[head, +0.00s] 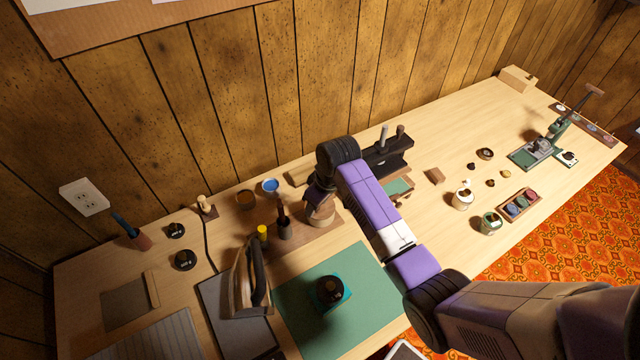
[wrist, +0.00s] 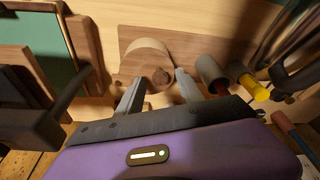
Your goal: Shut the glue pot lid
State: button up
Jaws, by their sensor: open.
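A tan round pot (head: 320,214), which looks like the glue pot, stands on a brown wooden board (head: 308,236) at the back of the bench. In the wrist view its pale round body (wrist: 148,56) lies just beyond my fingers, with a small dark brown knob (wrist: 162,77) between the fingertips in the picture. I cannot tell how far open its lid is. My gripper (wrist: 160,82) is open and empty, pointing at the pot. I cannot tell whether a finger touches it. In the head view my gripper and arm cover part of the pot's top.
An iron (head: 244,285) stands nearer. A green mat (head: 350,300) holds a dark round item. A dark stand (head: 388,155) is to the right.

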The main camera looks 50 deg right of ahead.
jog(key=shift+w+v, duration=0.25)
jog(key=shift+v, duration=0.8)
jog(key=shift+w+v, duration=0.25)
jog(key=shift+v, duration=0.8)
jog(key=shift+w+v, duration=0.25)
jog(key=shift+v, duration=0.8)
jog(key=shift+r, duration=0.15)
